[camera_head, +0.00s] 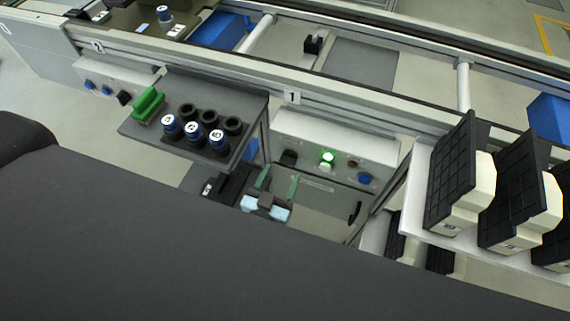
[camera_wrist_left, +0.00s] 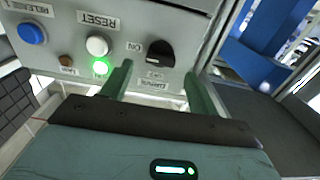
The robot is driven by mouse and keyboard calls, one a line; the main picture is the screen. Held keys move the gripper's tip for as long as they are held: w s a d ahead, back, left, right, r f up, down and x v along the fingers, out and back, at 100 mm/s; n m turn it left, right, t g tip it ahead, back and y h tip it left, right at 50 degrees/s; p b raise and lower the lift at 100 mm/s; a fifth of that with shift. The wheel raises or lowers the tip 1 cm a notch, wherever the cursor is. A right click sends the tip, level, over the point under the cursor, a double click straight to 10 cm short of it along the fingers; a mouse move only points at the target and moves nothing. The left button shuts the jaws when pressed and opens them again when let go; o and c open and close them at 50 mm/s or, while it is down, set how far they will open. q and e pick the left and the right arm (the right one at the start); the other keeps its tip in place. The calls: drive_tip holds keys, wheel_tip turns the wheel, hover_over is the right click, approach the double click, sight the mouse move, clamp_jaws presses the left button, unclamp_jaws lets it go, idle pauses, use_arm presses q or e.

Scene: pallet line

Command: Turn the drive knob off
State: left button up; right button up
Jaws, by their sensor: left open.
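The drive knob (camera_head: 288,157) is a black rotary knob on the light control panel under the line at station 1. It also shows in the left wrist view (camera_wrist_left: 160,54), beside an upside-down ON label; its exact setting is hard to read. My left gripper (camera_head: 278,183) is open and empty, with its green fingers pointing at the panel just below the knob. In the left wrist view its fingers (camera_wrist_left: 157,90) stand apart, one to each side of the knob's position, and the knob appears beyond the fingertips. My right gripper is not in view.
A lit green lamp (camera_head: 327,157) and a blue button (camera_head: 364,178) sit on the same panel. A dark shelf (camera_head: 150,130) with blue-capped items is at the left. A white rack (camera_head: 410,205) with black-faced boxes stands at the right.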

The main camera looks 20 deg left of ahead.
sight(286, 164)
use_arm(q)
drive_tip(key=shift+w+d, duration=0.1)
drive_tip(key=shift+w, duration=1.85)
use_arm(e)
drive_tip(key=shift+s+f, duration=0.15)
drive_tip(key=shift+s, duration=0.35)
use_arm(q)
drive_tip(key=shift+c, duration=0.3)
drive_tip(key=c, duration=0.9)
drive_tip(key=shift+c, duration=0.2)
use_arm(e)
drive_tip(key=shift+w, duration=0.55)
